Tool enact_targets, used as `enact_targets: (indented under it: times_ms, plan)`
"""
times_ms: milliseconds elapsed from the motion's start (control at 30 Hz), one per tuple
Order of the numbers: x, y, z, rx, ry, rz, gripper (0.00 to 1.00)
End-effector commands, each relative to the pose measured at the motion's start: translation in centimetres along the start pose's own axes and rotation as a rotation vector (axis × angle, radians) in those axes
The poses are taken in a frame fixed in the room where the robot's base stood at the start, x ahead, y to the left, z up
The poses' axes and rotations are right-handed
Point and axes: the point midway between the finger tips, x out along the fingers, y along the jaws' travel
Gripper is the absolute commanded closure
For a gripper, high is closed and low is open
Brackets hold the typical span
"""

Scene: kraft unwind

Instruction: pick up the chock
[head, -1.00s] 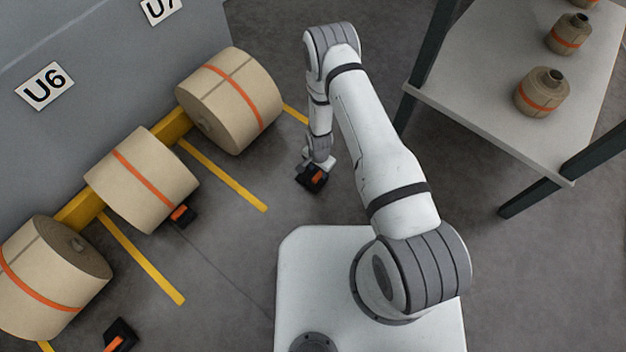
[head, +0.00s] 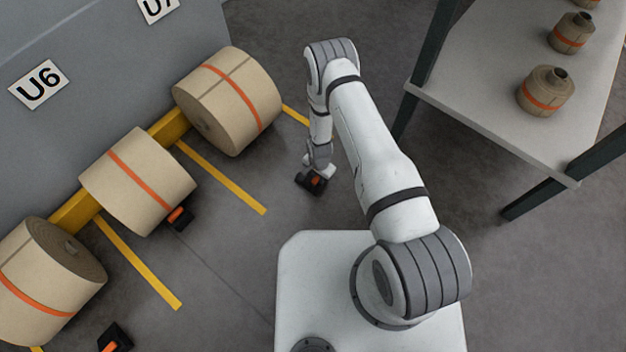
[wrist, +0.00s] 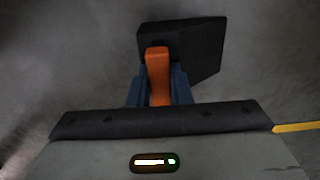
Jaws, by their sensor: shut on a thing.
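A black chock with an orange grip (wrist: 158,68) fills the upper middle of the wrist view. Its black body (wrist: 196,45) extends up and right of the grip. My gripper (wrist: 160,88) is shut on the orange grip, one blue-grey finger on each side.
Big kraft rolls (head: 228,102) line the grey wall on yellow supports. Another chock (head: 180,218) sits by the middle roll (head: 138,182), and one more (head: 115,338) lies lower left. A table (head: 480,105) with small rolls stands right. The floor between is clear.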

Motion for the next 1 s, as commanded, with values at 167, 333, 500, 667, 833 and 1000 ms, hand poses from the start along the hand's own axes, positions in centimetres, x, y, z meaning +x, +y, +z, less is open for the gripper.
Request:
enact_targets:
  times_ms: [167, 333, 500, 667, 833, 1000]
  plan:
    - [0.0, -0.1, 0.0, -0.001, 0.001, -0.001, 1.00]
    - [-0.1, -0.1, 0.0, -0.001, 0.002, -0.002, 1.00]
    - [-0.2, -0.2, 0.0, -0.001, 0.002, -0.003, 1.00]
    - [-2.2, -0.2, -0.1, -0.001, 0.002, -0.003, 1.00]
    - [-5.9, -0.2, 0.0, -0.001, 0.002, -0.003, 1.00]
    - [-8.7, -0.1, 0.0, -0.001, 0.002, -0.002, 1.00]
